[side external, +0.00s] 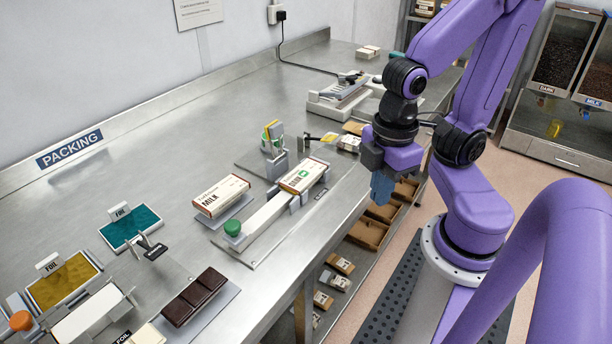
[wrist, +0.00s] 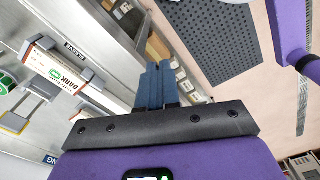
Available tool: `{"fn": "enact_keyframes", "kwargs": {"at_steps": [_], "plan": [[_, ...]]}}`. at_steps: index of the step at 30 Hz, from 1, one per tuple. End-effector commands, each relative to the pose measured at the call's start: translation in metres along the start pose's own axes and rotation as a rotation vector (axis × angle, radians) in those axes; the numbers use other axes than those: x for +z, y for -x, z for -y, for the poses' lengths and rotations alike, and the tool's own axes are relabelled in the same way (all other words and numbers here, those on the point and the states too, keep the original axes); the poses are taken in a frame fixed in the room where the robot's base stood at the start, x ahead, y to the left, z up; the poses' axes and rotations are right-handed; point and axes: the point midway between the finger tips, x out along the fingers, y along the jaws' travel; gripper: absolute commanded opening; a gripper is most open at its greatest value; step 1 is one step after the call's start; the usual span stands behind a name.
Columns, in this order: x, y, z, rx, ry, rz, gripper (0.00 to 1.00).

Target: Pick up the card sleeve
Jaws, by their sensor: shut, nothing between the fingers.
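The card sleeve (side external: 303,176) is a cream and brown carton with a green mark, lying in the holder at the right end of a long white fixture. It also shows in the wrist view (wrist: 62,72), at the left, beside a small label plate that seems to read SLEEVE. My gripper (side external: 381,190) has blue fingers pointing down, past the bench's front edge and to the right of the sleeve. In the wrist view the fingers (wrist: 154,85) are together, with nothing between them and clear of the sleeve.
A MILK carton (side external: 221,194) lies left of the sleeve, and a green knob (side external: 232,228) sits on the fixture's near end. A small upright stand (side external: 273,140) is behind. Foil trays (side external: 131,226) and a dark chocolate bar (side external: 194,297) lie nearer. Boxes (side external: 367,232) sit below the bench edge.

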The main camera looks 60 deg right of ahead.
Motion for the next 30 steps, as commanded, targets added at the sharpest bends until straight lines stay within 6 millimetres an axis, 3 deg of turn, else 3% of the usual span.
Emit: {"fn": "enact_keyframes", "kwargs": {"at_steps": [1, 8, 20, 30], "plan": [[0.0, 0.0, 0.0, 0.0, 0.0, 0.0, 0.2], [0.0, 0.0, 0.0, 0.0, 0.0, 0.0, 0.94], [-0.006, 0.002, -0.006, 0.008, 0.014, 0.008, 0.94], [-0.055, 0.016, -0.066, 0.079, 0.173, 0.109, 0.94]]}}
